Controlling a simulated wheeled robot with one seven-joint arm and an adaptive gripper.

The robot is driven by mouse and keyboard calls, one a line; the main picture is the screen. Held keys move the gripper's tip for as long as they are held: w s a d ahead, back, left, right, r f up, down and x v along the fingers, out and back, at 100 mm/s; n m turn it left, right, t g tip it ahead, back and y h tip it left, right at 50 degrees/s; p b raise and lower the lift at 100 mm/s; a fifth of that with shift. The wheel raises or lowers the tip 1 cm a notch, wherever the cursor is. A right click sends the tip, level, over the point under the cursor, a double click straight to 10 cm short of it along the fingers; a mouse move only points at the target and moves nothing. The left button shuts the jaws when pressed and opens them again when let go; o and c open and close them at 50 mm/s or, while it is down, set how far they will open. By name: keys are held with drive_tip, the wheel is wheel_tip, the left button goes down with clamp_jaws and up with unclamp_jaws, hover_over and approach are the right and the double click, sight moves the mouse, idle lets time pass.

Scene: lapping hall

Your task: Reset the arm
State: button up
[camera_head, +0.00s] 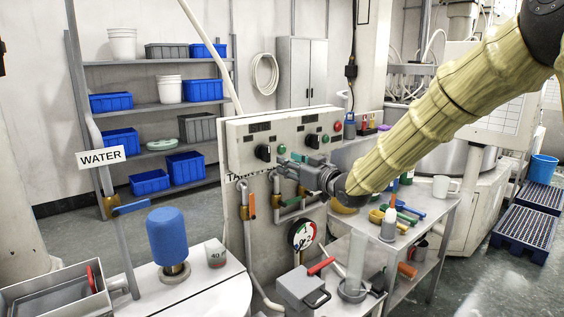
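My arm, in a pale yellow ribbed sleeve (430,120), reaches from the upper right down to the left in the head view. My gripper (284,165) is at its end, pointing left in front of the grey control panel (240,133). Its fingers overlap the panel's knobs and piping, and the gap between them is too small to make out. I see no object in it. I cannot tell whether it touches the panel.
Below the gripper are a pressure gauge (303,234), valve pipes and a grey box (300,288). A blue cylinder (168,238) stands on the white table (215,297) at left. A cart (439,232) with bottles and tools is at right. Shelves stand behind.

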drive_tip(key=shift+s+d, duration=0.3)
drive_tip(key=shift+s, duration=0.1)
drive_tip(key=shift+f, duration=0.15)
drive_tip(key=s+d+f+m+g+h, duration=0.2)
drive_tip(key=s+f, duration=0.4)
drive_tip(key=f, duration=0.8)
drive_tip(key=s+d+f+m+g+h, duration=0.15)
drive_tip(key=s+f, duration=0.35)
drive_tip(key=f, duration=0.9)
drive_tip(key=s+d+f+m+g+h, duration=0.25)
drive_tip(key=s+f, duration=0.35)
drive_tip(key=f, duration=0.8)
drive_tip(key=s+d+f+g+h, duration=0.1)
drive_tip(key=s+d+f+g, duration=0.2)
drive_tip(key=s, duration=1)
drive_tip(key=s+d+f+m+g+h, duration=0.1)
drive_tip(key=s+d+f+g+h, duration=0.1)
drive_tip(key=s+f, duration=0.8)
drive_tip(key=s+d+f+g+h, duration=0.1)
drive_tip(key=s+d+f+g, duration=0.2)
drive_tip(key=s, duration=1.4)
wheel_tip(320, 180, down, 4)
drive_tip(key=shift+s+d+f+m+g+h, duration=0.2)
drive_tip(key=shift+d+m+g+h, duration=0.15)
drive_tip(key=shift+d, duration=0.35)
